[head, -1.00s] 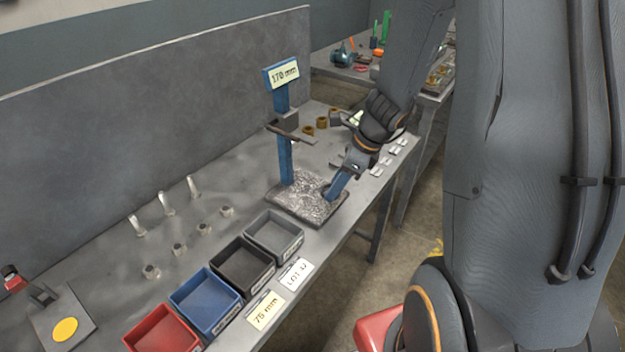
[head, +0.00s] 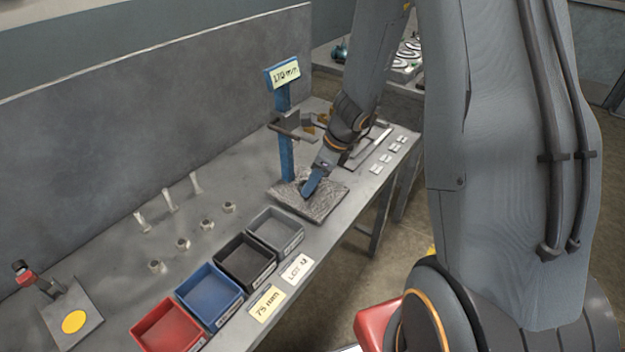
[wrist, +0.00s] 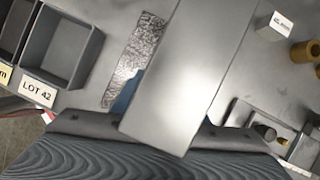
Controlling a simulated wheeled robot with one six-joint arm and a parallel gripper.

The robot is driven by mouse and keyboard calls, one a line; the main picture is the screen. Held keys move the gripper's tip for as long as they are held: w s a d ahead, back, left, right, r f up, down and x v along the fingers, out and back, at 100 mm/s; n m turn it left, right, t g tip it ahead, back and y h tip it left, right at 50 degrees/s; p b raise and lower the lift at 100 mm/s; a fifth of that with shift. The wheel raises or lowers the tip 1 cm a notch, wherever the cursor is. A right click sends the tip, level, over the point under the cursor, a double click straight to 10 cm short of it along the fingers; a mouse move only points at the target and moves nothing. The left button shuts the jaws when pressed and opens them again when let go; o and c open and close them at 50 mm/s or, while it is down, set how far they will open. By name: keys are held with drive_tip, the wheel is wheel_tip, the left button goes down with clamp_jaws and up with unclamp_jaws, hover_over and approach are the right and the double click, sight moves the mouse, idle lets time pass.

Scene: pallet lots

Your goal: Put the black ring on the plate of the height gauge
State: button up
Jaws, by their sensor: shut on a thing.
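The height gauge has a blue post (head: 285,140) with a 170 mm sign and a speckled grey plate (head: 325,207) at its foot. My gripper (head: 310,188) points down over the plate, close in front of the post, with its blue fingers low near the plate's surface. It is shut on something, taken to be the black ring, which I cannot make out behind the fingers. In the wrist view a wide grey slab covers the middle. A strip of the plate (wrist: 140,50) and part of a blue finger (wrist: 125,97) show beside it.
Red (head: 172,325), blue (head: 209,292), black (head: 245,260) and grey (head: 276,231) bins line the front edge. The gauge's grey crosspiece (head: 290,127) juts out beside my arm. Several small metal parts stand left of the gauge. Brass rings (wrist: 305,52) lie beyond it.

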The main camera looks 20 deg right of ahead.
drive_tip(key=shift+f, duration=0.2)
drive_tip(key=o, duration=1)
drive_tip(key=shift+r, duration=0.1)
drive_tip(key=v, duration=1.2)
drive_tip(key=shift+r+p, duration=0.2)
drive_tip(key=shift+p, duration=0.1)
